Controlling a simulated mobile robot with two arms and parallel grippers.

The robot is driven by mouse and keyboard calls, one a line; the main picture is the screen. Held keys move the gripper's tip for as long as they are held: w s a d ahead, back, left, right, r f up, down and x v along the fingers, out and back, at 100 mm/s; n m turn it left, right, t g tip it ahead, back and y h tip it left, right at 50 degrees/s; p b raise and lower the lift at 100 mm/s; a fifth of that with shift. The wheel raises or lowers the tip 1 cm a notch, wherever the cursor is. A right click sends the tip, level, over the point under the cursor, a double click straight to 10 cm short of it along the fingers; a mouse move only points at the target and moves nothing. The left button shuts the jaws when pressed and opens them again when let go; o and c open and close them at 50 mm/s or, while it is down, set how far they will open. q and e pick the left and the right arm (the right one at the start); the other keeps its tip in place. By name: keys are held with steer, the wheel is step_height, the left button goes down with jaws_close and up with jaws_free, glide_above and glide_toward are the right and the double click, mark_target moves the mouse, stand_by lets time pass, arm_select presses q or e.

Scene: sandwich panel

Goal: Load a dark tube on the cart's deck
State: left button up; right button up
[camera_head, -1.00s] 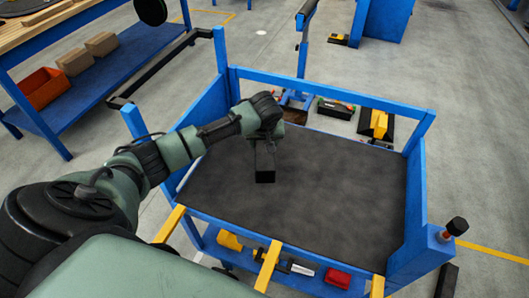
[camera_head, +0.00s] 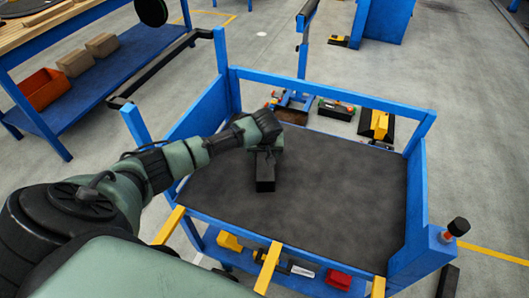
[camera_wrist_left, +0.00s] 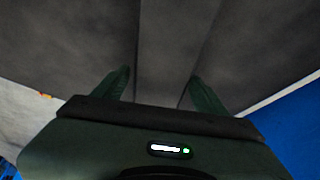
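A dark square tube (camera_head: 265,172) lies on the cart's black deck (camera_head: 335,195), left of its middle, with its near end pointing toward me. My left gripper (camera_head: 266,148) is low over the tube's far part; the arm hides that part. In the left wrist view the tube (camera_wrist_left: 160,50) runs up between the two green fingers of the left gripper (camera_wrist_left: 160,85). Narrow gaps show between fingers and tube, so the gripper looks open around it. My right gripper is not in view.
The cart has blue side panels and a blue back rail (camera_head: 330,90). The deck's right half is clear. Yellow strips (camera_head: 267,268) stick out at the front edge. A workbench with an orange bin (camera_head: 40,88) stands at the left.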

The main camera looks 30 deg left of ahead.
arm_select(q)
steer(key=shift+r, duration=0.1)
steer(key=p+v, duration=0.1)
steer(key=v, duration=1.1)
steer(key=shift+w+r, duration=0.1)
